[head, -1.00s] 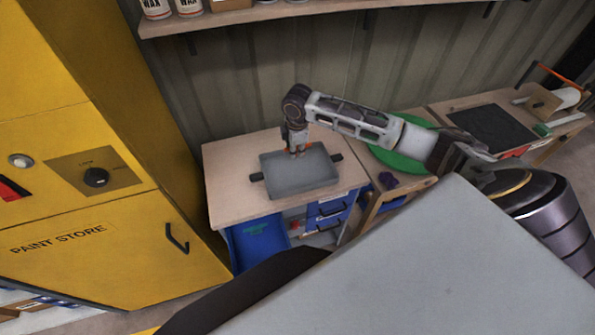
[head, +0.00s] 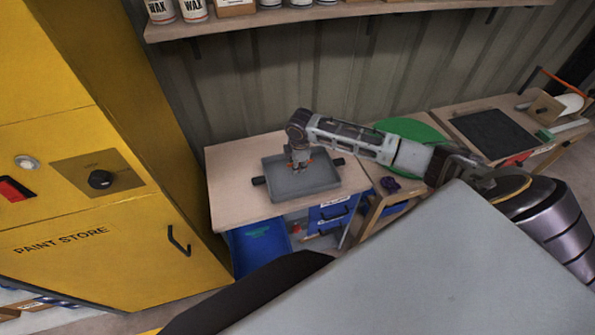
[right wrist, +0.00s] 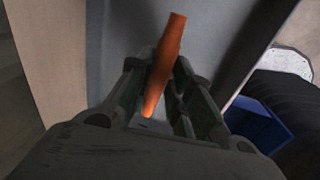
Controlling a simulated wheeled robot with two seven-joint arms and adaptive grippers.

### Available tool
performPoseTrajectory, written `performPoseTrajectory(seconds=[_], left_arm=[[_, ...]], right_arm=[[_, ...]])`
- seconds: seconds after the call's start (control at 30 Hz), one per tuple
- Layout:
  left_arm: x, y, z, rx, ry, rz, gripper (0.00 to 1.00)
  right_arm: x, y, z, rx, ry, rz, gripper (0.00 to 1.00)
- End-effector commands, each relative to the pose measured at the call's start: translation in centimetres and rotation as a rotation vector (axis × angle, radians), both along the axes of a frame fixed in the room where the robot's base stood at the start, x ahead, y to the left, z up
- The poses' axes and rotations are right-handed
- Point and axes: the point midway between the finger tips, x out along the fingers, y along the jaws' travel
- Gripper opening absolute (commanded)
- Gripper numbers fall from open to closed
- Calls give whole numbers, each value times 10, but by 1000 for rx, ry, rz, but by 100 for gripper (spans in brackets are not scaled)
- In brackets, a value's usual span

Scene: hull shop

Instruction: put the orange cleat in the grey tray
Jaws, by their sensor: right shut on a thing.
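The orange cleat (right wrist: 164,62) is between the fingers of my right gripper (right wrist: 160,88), which is shut on it. The cleat stands lengthwise out of the jaws in the right wrist view. In the head view my right gripper (head: 298,166) points down over the grey tray (head: 322,186), with a little orange showing at the fingers. The tray is a shallow box with black handles, on the wooden bench. In the wrist view the tray's grey surface (right wrist: 125,35) lies behind the cleat. I cannot tell whether the cleat touches the tray floor. My left gripper is not in view.
The wooden bench top (head: 236,190) is clear left of the tray. A yellow paint store cabinet (head: 80,210) stands at the left. A shelf (head: 330,14) runs above.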

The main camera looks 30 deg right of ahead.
Motion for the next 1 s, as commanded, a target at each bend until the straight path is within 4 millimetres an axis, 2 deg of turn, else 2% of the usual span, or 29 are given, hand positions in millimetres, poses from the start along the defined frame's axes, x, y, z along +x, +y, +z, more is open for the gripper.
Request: performPoseTrajectory(seconds=[0.4,0.9,0.93,1.0], left_arm=[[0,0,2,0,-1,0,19],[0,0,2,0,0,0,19],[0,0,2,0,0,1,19],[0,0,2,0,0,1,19]], right_arm=[[0,0,-34,0,0,-1,0],[0,0,-40,-1,0,0,0],[0,0,-40,-1,0,0,24],[0,0,-40,-1,0,0,33]])
